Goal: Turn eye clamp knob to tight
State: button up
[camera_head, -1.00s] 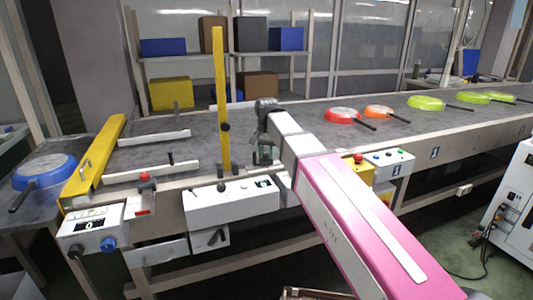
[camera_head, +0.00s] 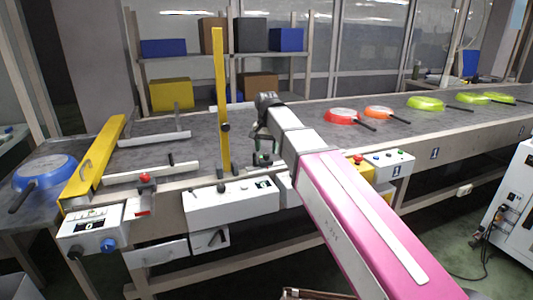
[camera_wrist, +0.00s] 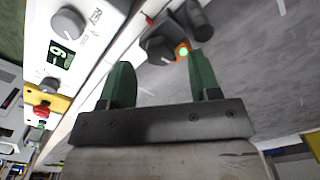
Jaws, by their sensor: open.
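In the wrist view a dark grey clamp knob (camera_wrist: 157,46) with a pale pointer mark sits just beyond my gripper's fingertips. Beside it are an orange-ringed eye with a lit green spot (camera_wrist: 183,52) and a dark cylinder (camera_wrist: 196,20). My gripper (camera_wrist: 162,66) has two green fingers, spread apart with nothing between them. The knob lies ahead of the gap, apparently not gripped. In the head view my gripper (camera_head: 263,152) hangs over the near conveyor edge, right of the yellow upright post (camera_head: 222,100). The knob cannot be made out there.
A white control box (camera_head: 230,208) with a display hangs on the near rail; its grey dial (camera_wrist: 68,25) shows in the wrist view. Another white box (camera_head: 385,164) and a red button on yellow (camera_head: 358,158) stand right. Several pans lie on the belt (camera_head: 300,115).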

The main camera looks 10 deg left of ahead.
aim_at(266, 154)
notch_tip(266, 154, up, 8)
jog(key=shift+r, duration=0.15)
dwell(0.5)
